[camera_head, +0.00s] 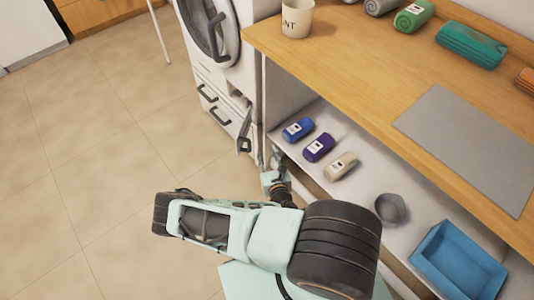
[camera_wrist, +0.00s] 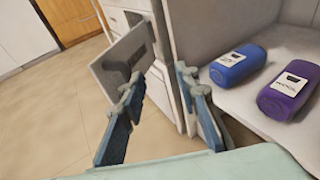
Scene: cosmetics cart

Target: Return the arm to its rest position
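My arm reaches from the bottom of the head view toward the left end of the cart's lower shelf (camera_head: 352,183). My gripper (camera_head: 269,160) is beside the shelf's left front corner, close to the washing-machine unit. In the wrist view my gripper (camera_wrist: 158,82) has its two blue-grey fingers well apart, with nothing held between them. A blue bottle (camera_head: 298,129) and a purple bottle (camera_head: 318,147) lie on the shelf to the right of the fingers, apart from them. They also show in the wrist view as the blue bottle (camera_wrist: 238,65) and purple bottle (camera_wrist: 289,91).
A drawer (camera_head: 232,112) with a tilted grey panel (camera_wrist: 123,57) stands close to my fingers. A beige bottle (camera_head: 341,166), a grey bowl (camera_head: 391,208) and a blue tray (camera_head: 459,262) are on the shelf. The wooden top (camera_head: 350,75) overhangs it. The tiled floor (camera_head: 95,180) at left is clear.

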